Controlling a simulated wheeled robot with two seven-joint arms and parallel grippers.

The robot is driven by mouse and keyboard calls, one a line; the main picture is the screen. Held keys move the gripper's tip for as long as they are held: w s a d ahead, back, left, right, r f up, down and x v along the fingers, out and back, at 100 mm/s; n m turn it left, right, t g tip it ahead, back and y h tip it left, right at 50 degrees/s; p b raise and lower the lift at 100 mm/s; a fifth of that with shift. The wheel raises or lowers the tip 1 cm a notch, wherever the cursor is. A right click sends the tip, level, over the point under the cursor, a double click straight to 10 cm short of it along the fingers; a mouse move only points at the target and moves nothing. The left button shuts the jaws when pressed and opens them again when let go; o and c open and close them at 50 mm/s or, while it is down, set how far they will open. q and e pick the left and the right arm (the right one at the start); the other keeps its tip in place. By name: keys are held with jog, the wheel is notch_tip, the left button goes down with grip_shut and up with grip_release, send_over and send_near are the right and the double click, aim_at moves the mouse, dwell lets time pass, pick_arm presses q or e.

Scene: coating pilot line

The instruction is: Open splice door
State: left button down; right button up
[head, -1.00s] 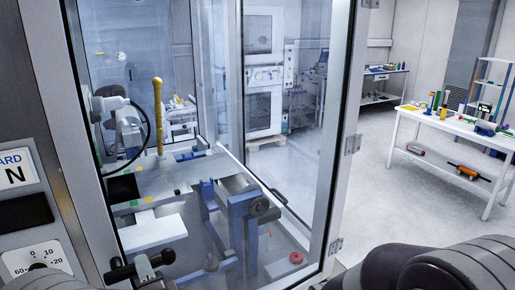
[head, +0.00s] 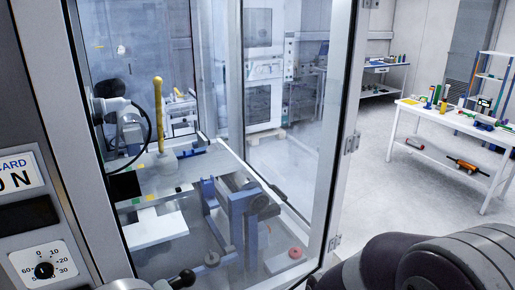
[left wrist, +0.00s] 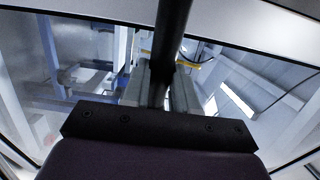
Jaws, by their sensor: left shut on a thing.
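The splice door is a tall glass door (head: 300,150) in a pale metal frame, with hinges on its right side. My left gripper (left wrist: 160,90) is shut on the dark bar handle (left wrist: 173,30), which runs between its two fingers in the left wrist view. In the head view a black handle part (head: 183,279) shows at the bottom edge, and most of the gripper is cut off there. I cannot tell how wide any gap at the door's left edge is. My right gripper is out of view; only a dark arm link shows at lower right.
A control panel with a dial (head: 44,270) stands at the left. Behind the glass are blue brackets (head: 240,215), a yellow-handled tool (head: 158,100) and a red ring (head: 295,253). A white table (head: 440,118) with small objects stands at right, with open floor before it.

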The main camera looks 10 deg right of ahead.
pick_arm(q)
jog(key=shift+s+d, duration=0.3)
jog(key=shift+s, duration=0.2)
jog(key=s+d+n+g+y+p, duration=0.1)
jog(key=s+d+y+p, duration=0.1)
jog(key=s, duration=0.4)
jog(key=d+p, duration=0.1)
jog(key=d, duration=0.1)
jog(key=shift+d, duration=0.3)
